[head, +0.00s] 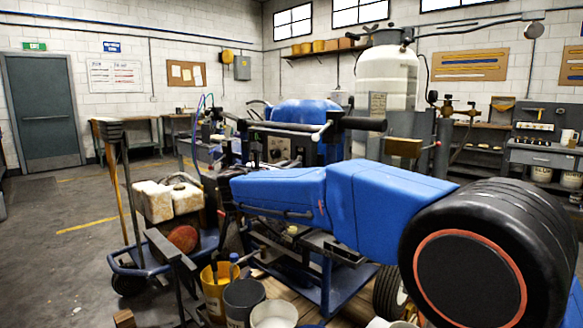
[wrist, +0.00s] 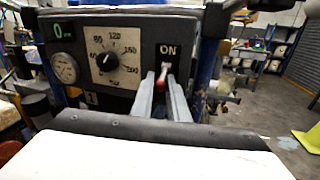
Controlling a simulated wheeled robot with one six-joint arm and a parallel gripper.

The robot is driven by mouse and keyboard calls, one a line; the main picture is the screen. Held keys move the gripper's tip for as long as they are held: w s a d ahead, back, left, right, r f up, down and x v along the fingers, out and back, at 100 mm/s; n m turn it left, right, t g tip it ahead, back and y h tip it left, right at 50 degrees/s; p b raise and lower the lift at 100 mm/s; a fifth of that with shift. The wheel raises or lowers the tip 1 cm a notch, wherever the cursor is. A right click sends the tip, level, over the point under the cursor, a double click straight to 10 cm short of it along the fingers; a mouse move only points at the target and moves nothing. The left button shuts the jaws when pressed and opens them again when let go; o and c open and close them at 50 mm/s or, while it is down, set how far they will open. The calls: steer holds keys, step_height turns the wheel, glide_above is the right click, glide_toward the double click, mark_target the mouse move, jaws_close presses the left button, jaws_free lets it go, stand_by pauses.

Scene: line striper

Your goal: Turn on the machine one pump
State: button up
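The pump control panel (wrist: 115,60) fills the upper left of the wrist view. It carries a black dial (wrist: 107,62), a round gauge (wrist: 64,68), a green display reading 0 (wrist: 63,31) and a "1" label (wrist: 91,98). A small red switch lever (wrist: 162,80) with a pale tip stands below the word "ON". My gripper (wrist: 163,84) is at the panel, its two grey fingers slightly apart on either side of the lever; contact is unclear. In the head view the panel (head: 277,149) shows under the striper's handlebar (head: 300,128); my blue arm hides the gripper.
A cart (head: 135,262) with white jugs (head: 168,198) stands left of the striper. Buckets (head: 243,298) crowd the floor in front. A tall white tank (head: 386,78) stands behind. A yellow object (wrist: 308,138) is at right in the wrist view.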

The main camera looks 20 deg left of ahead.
jaws_close()
steer(key=shift+r, duration=0.1)
steer(key=g, duration=0.1)
steer(key=r+g, duration=0.1)
steer(key=m+g+y, duration=0.1)
steer(key=g, duration=0.1)
steer(key=shift+s+a+r, duration=0.1)
steer(key=shift+s+r, duration=0.1)
steer(key=shift+r, duration=0.1)
steer(key=g, duration=0.1)
steer(key=r+g+y, duration=0.1)
steer(key=g, duration=0.1)
steer(key=r+g, duration=0.1)
steer(key=g, duration=0.1)
steer(key=shift+w+m+y, duration=0.2)
steer(key=shift+m+y, duration=0.1)
steer(key=shift+m, duration=0.1)
steer(key=shift+r, duration=0.1)
steer(key=o, duration=0.7)
jaws_free()
steer(key=shift+c, duration=0.2)
